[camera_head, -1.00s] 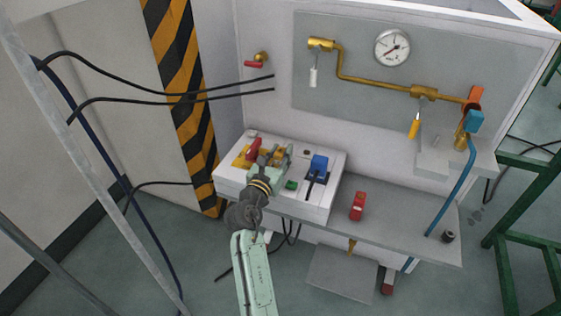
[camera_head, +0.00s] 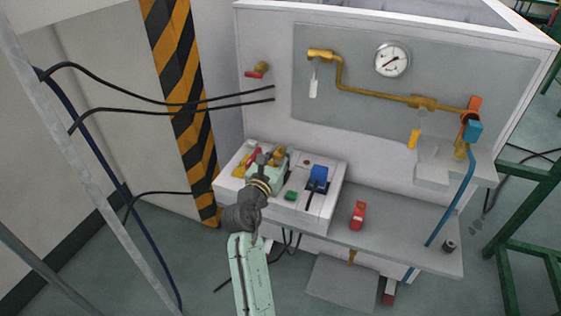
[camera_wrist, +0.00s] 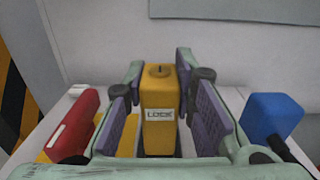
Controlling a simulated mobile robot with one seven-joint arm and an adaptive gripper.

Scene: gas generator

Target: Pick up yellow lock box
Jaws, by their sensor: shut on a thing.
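The yellow lock box (camera_wrist: 159,125) stands upright between the purple-padded fingers of my gripper (camera_wrist: 160,92) in the wrist view. It has a white "LOCK" label and a small dark pin on top. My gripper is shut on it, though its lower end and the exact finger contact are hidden. In the head view, my gripper (camera_head: 270,163) is over the left part of the white control box (camera_head: 318,221), and the yellow lock box (camera_head: 279,156) shows only partly between the fingers. I cannot tell whether it is clear of the surface.
A red switch handle (camera_wrist: 69,127) is close on the left and a blue one (camera_wrist: 270,117) on the right. A green button (camera_head: 291,195) is on the same box. A red block (camera_head: 357,214) stands on the grey shelf. The wall panel with gauge (camera_head: 391,59) rises behind.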

